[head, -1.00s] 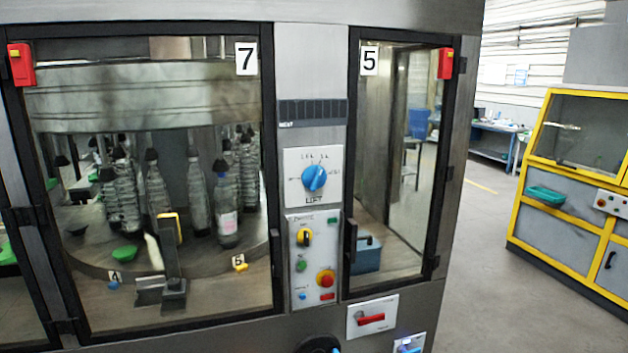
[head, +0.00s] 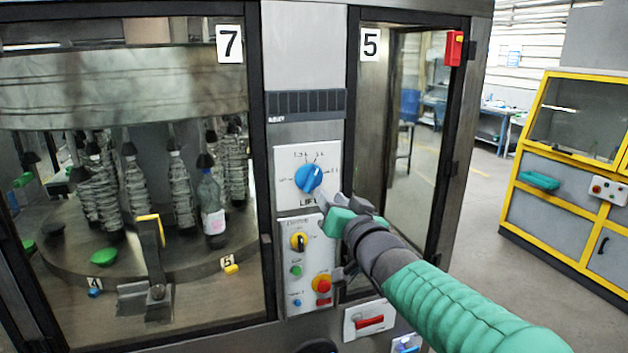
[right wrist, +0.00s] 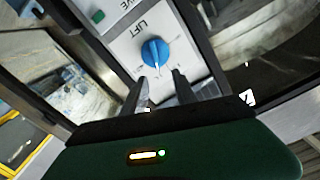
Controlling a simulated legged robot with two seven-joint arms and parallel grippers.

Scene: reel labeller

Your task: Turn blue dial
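The blue dial (head: 309,178) sits on a white plate (head: 292,201) marked LIFT, on the machine's central panel. In the right wrist view the dial (right wrist: 155,52) is ahead of my right gripper, just past the fingertips. My right gripper (head: 335,205) comes in from the lower right in the head view, with its tips just below and right of the dial. In the right wrist view its two dark fingers (right wrist: 158,84) are apart with nothing between them. The dial shows clear of the fingers in both views. My left gripper is not in view.
Below the dial plate is a control panel (head: 311,254) with a yellow-black switch (head: 298,241), a green button (head: 295,271) and a red-yellow button (head: 321,283). Glass doors flank the panel; bottles stand behind the left one. Open floor lies at the right.

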